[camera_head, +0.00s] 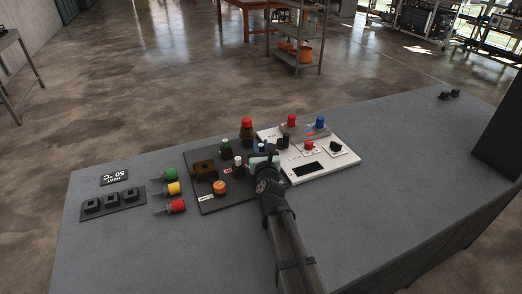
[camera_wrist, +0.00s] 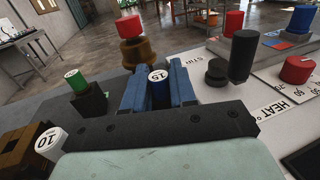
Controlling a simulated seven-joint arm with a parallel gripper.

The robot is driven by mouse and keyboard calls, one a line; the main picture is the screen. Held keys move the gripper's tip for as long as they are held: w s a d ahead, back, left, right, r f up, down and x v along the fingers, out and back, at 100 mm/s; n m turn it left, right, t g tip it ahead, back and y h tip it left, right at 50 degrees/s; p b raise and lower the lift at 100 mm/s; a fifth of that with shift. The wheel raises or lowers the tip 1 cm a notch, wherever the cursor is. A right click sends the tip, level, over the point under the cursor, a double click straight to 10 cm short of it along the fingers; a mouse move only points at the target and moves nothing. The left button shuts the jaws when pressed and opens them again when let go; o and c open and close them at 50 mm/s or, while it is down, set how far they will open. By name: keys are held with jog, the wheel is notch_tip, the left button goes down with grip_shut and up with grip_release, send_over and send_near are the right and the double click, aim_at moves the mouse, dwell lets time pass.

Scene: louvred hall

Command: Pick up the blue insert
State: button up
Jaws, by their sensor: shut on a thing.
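The blue insert (camera_wrist: 159,92) has a white top marked 15 and stands between the two blue fingers of my gripper (camera_wrist: 160,88) in the wrist view. The fingers are shut on it from both sides. Its lower part is hidden behind the gripper's dark front plate, so I cannot tell whether it is clear of its seat. In the head view my gripper (camera_head: 262,150) is over the right part of the dark board, and a bit of the blue insert (camera_head: 261,147) shows beside it.
The dark board (camera_head: 210,205) carries a green insert (camera_wrist: 76,79), a white insert marked 10 (camera_wrist: 49,143) and a red-topped brown part (camera_wrist: 129,40) beyond my gripper. A white panel (camera_head: 345,158) with red, blue and black knobs lies right. The table's right side is mostly clear.

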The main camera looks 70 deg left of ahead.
grip_shut()
jog(key=shift+r, duration=0.1)
